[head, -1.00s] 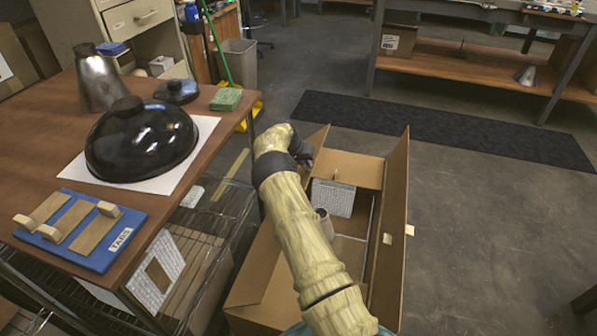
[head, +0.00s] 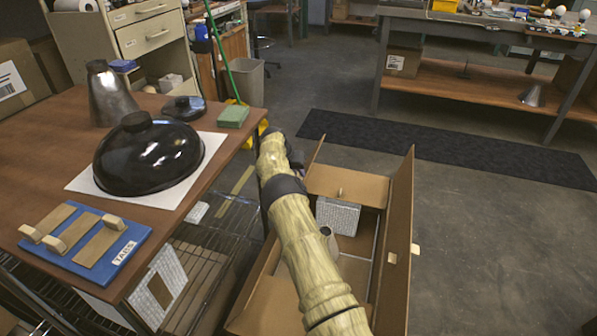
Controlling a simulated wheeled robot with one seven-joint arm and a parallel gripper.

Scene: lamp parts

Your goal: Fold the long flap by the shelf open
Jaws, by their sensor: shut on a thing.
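An open cardboard box stands on the floor right of the table. Its long flap by the shelf (head: 256,282) is on the box's left side; it shows left of my arm, and my arm covers much of it. Its exact angle is hard to tell. The opposite long flap (head: 398,240) stands nearly upright with a pale tab (head: 415,248). The far short flap (head: 347,186) slopes outward. My arm reaches over the box's left side, and its end bends down behind the wrist. My gripper's fingers are hidden there, so contact with the flap cannot be seen.
Inside the box are a patterned white piece (head: 338,216) and a grey cone-like part (head: 329,240). The table (head: 215,150) with a black lamp shade (head: 148,155) and blue board (head: 85,240) is left, above a wire shelf (head: 205,265).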

